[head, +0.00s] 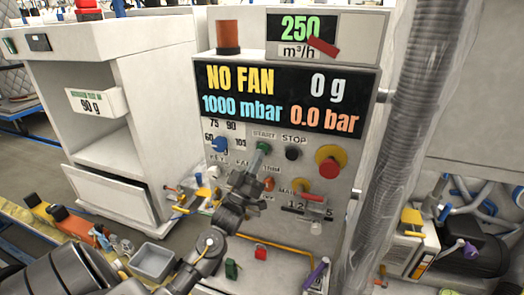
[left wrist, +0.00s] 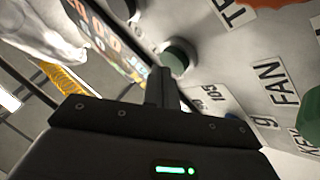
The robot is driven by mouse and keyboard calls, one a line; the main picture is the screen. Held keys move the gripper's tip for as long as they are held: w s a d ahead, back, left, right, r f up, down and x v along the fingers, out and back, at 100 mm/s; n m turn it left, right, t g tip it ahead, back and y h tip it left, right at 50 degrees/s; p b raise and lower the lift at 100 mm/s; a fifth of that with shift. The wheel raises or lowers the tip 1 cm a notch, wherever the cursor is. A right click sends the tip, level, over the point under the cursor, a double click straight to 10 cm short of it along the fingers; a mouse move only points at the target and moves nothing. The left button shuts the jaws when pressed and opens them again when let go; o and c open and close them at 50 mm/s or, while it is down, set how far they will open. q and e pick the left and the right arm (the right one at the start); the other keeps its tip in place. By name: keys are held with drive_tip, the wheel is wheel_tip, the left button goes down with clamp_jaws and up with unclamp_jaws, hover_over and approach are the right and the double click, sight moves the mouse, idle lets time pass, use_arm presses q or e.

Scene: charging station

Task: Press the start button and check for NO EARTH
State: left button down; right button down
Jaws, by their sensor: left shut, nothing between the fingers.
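The control panel display (head: 285,97) in the head view reads NO FAN, 0 g, 1000 mbar and 0.0 bar. It does not read NO EARTH. The green start button (head: 264,147) sits under the START label, left of the dark stop button (head: 293,153). My left gripper (head: 257,160) is shut and empty, its tips at the start button from below. In the left wrist view a green button (left wrist: 177,56) shows just beyond the shut fingertips (left wrist: 163,75). I cannot tell whether they touch it. My right gripper is not in view.
A blue knob (head: 220,144) is left of the start button, and a red-and-yellow knob (head: 330,167) is at its right. Small levers and valves crowd the lower panel. A ribbed hose (head: 405,130) hangs along the panel's right side. A white cabinet (head: 110,110) stands at left.

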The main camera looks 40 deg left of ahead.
use_arm(q)
drive_tip(key=shift+w+a, duration=0.15)
drive_tip(key=shift+w, duration=0.25)
idle(0.3)
drive_tip(key=shift+s, duration=0.1)
drive_tip(key=shift+s+d, duration=0.3)
drive_tip(key=shift+s, duration=0.45)
drive_tip(key=s, duration=0.1)
drive_tip(key=s+d+p, duration=0.1)
drive_tip(key=s, duration=0.1)
drive_tip(key=s+p, duration=0.1)
drive_tip(key=shift+s+d, duration=0.3)
drive_tip(key=shift+s, duration=0.05)
drive_tip(key=shift+f, duration=0.15)
idle(0.8)
